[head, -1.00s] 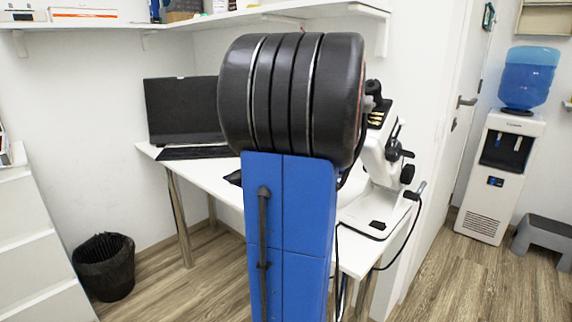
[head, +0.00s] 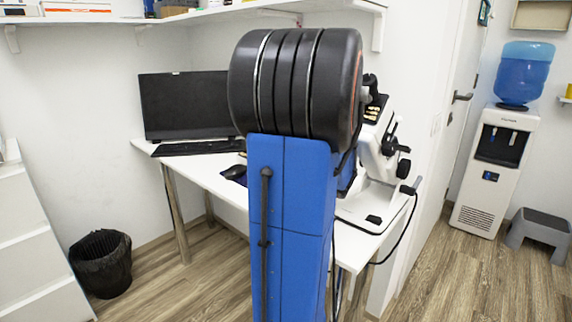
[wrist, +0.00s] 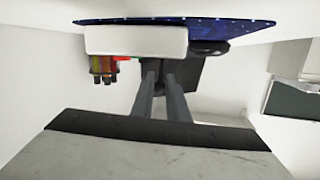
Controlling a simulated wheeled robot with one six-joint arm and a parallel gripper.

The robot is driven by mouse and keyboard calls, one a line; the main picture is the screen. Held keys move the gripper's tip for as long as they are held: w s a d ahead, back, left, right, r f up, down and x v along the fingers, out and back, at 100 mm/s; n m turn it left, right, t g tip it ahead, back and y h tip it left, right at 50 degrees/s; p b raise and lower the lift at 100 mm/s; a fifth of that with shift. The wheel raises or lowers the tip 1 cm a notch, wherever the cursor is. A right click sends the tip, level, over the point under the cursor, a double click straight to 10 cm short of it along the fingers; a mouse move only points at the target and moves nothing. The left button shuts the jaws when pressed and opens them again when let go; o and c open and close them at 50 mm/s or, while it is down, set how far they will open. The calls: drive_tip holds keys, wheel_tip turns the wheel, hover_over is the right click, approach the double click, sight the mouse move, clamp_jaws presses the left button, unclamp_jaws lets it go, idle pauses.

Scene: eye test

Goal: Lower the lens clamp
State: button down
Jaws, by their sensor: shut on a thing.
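A white instrument with black knobs (head: 379,146) stands on the right end of the white desk, partly hidden behind my blue arm in the head view. In the wrist view, the two grey fingers of my gripper (wrist: 162,90) reach up from a dark bar and close on a black part (wrist: 186,74). This may be the lens clamp; its shape is mostly hidden. A white block (wrist: 135,40) is just above the fingers, under a dark blue panel (wrist: 180,21). Red and orange cylinders (wrist: 105,68) with dark ends are to their left. My gripper is hidden in the head view.
The white desk (head: 205,170) also carries a monitor (head: 186,104), a keyboard (head: 198,147) and a mouse (head: 234,171). A black bin (head: 102,263) stands at left. A water cooler (head: 490,170) and grey step stool (head: 540,232) are at right. A black cable hangs at the desk's right.

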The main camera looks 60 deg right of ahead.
drive_tip(key=c, duration=1.9)
unclamp_jaws()
drive_tip(key=shift+s, duration=0.1)
